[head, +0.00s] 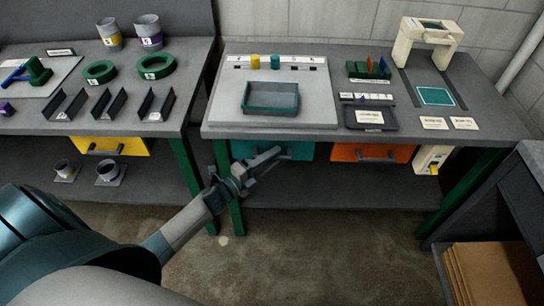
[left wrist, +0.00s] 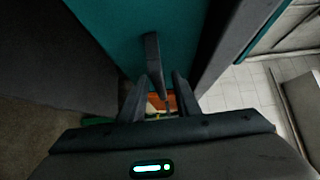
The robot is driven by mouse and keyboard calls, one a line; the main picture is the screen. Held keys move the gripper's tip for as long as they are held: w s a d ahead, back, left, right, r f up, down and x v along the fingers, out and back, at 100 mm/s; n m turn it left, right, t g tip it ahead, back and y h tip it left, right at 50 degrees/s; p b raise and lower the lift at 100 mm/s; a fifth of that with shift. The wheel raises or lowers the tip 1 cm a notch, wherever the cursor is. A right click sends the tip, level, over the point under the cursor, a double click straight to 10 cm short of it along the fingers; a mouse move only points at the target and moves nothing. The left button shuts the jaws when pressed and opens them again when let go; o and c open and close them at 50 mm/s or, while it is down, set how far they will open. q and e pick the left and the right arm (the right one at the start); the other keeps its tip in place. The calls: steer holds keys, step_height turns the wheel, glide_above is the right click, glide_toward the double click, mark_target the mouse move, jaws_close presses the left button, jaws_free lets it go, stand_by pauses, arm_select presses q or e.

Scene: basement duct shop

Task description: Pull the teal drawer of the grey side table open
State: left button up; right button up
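The teal drawer (head: 300,151) sits under the grey side table's top (head: 215,120), its front about level with the neighbouring drawer, so it looks closed. Its teal front (left wrist: 115,30) fills the upper part of the left wrist view, with a dark bar handle (left wrist: 152,55) on it. My left gripper (head: 262,163) is in front of the drawer at the handle and hides part of it in the head view. In the left wrist view my left gripper (left wrist: 158,88) has its fingers apart, with the handle's near end between them and gaps on both sides. My right gripper is not in view.
An orange drawer (head: 345,152) is to the right of the teal one. A green table leg (head: 236,215) stands close to my left gripper. A tray (head: 270,110) and small parts lie on the tabletop. A dark cabinet with cardboard (head: 492,275) stands at right. The floor in front is clear.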

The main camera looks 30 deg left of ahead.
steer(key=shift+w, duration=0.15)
arm_select(q)
jaws_close()
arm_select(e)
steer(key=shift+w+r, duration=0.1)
arm_select(q)
steer(key=shift+s+d, duration=0.1)
